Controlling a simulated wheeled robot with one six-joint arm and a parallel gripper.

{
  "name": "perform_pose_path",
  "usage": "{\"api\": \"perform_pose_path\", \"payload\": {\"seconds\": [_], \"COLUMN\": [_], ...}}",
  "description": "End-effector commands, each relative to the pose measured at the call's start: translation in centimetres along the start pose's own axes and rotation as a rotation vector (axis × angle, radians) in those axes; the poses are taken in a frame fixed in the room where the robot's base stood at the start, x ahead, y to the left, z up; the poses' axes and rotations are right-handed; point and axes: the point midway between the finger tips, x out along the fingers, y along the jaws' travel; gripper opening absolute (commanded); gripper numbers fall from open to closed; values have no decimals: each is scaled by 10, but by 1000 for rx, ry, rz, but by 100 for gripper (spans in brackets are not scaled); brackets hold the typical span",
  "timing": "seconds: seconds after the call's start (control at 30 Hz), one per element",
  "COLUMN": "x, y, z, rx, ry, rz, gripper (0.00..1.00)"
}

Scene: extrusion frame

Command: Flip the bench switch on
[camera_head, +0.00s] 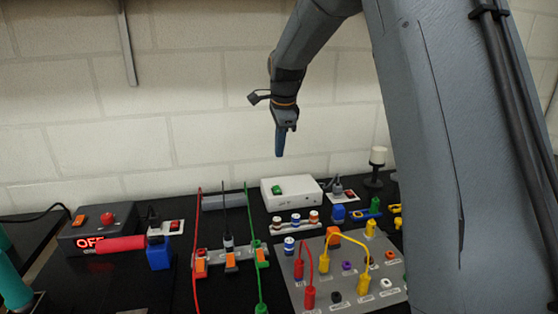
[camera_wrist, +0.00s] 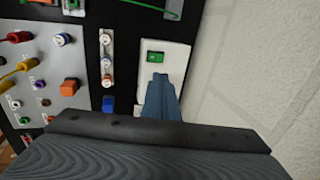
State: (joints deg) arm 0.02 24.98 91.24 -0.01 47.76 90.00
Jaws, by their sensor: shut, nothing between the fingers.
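A white box (camera_head: 291,191) with a green rocker switch (camera_head: 277,190) stands at the back of the black bench. In the wrist view the white box (camera_wrist: 175,60) and its green switch (camera_wrist: 155,57) lie just beyond my fingertips. A dark box (camera_head: 82,232) at the left has a red display reading OFF, an orange switch (camera_head: 79,220) and a red knob. No label shows which one is the bench switch. My gripper (camera_head: 280,154) is shut and empty, pointing down above the white box. It also shows in the wrist view (camera_wrist: 160,80), apparently clear of the switch.
A grey panel (camera_head: 345,292) with plugs and looped red and yellow leads lies at front centre. Red, black and green leads (camera_head: 197,240) rise left of it. Outlets with red switches (camera_head: 174,225) stand nearby. The white brick wall (camera_head: 200,90) is close behind.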

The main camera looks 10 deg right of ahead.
Motion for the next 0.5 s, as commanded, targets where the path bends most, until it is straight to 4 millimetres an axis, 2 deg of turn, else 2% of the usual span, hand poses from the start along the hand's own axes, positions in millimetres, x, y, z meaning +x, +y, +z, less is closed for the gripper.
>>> {"api": "perform_pose_path", "payload": {"seconds": [0.33, 0.5], "x": [3, 21], "y": [-2, -1], "z": [0, 0], "rx": [0, 0], "ry": [0, 0], "rz": [2, 5], "gripper": [0, 0]}}
